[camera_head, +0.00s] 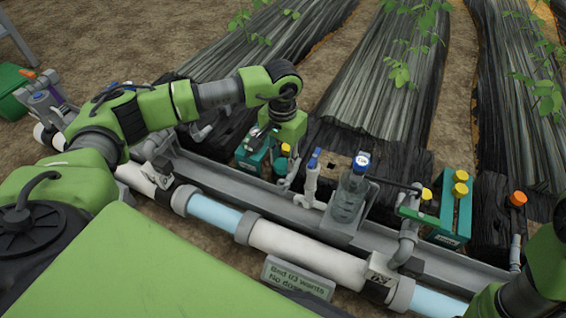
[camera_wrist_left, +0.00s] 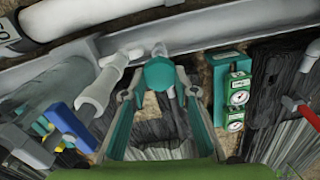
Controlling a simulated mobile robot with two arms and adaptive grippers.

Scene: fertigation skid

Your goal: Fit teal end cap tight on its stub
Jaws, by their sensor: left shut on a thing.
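The teal end cap (camera_wrist_left: 160,73) is a rounded teal piece in the left wrist view, between the tips of my left gripper (camera_wrist_left: 160,90). My left gripper is shut on the cap. In the head view my left gripper (camera_head: 287,166) reaches down over the rail, and a bit of the teal cap (camera_head: 282,164) shows beside it. A short grey pipe piece (camera_wrist_left: 159,49) shows just beyond the cap, toward the rail. I cannot tell whether it is the stub or how tightly the cap sits. My right gripper is out of view.
A teal box with gauges (camera_wrist_left: 237,95) stands close to the right of the gripper in the left wrist view. A white riser (camera_wrist_left: 98,90) stands close on its left. A blue-capped bottle (camera_head: 349,195) and yellow-capped teal box (camera_head: 452,207) stand farther right in the head view.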

